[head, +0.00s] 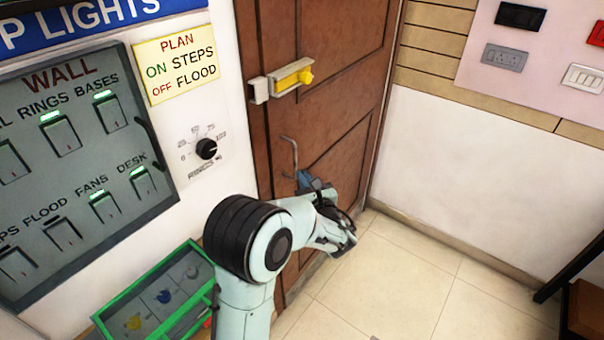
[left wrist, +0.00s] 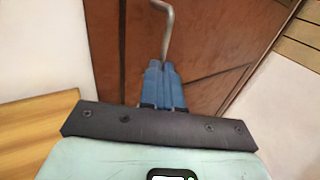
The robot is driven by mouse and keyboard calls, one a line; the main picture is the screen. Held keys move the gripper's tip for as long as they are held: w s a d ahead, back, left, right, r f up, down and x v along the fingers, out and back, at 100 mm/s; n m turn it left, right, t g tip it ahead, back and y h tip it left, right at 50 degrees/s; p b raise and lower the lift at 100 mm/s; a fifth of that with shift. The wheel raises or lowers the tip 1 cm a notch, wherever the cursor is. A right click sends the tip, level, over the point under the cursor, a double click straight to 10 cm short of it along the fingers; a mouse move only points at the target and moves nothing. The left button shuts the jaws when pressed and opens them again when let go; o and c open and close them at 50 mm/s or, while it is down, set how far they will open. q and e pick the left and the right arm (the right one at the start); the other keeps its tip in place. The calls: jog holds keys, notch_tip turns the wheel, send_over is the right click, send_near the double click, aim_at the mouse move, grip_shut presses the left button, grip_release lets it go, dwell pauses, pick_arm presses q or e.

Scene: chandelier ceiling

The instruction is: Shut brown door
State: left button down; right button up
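The brown door (head: 340,110) stands in the middle of the head view and fills the upper middle of the left wrist view (left wrist: 215,40). It looks in line or nearly in line with its frame; I cannot tell whether a small gap is left. A metal handle (head: 294,155) is on its left side, and it also shows in the left wrist view (left wrist: 166,25). My left gripper (head: 304,181) has its blue fingers close together around the handle's lower part, as the left wrist view (left wrist: 161,70) shows. My right gripper is not in view.
A yellow bolt (head: 306,76) sits on the door above the handle, near its keeper (head: 258,91). A switch panel (head: 75,150) and a black knob (head: 206,149) are on the left wall. A green-framed case (head: 209,296) is below.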

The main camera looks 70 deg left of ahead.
pick_arm(q)
jog(key=s+a+f+n+g+h, duration=0.1)
jog(key=s+a+f+n+g, duration=0.2)
jog(key=g, duration=0.4)
jog(key=n+g+h, duration=0.1)
jog(key=n+g, duration=0.2)
jog(key=n, duration=0.1)
send_near(274, 147)
jog(key=x, duration=0.7)
jog(key=shift+w+b, duration=0.1)
jog(key=shift+b, duration=0.3)
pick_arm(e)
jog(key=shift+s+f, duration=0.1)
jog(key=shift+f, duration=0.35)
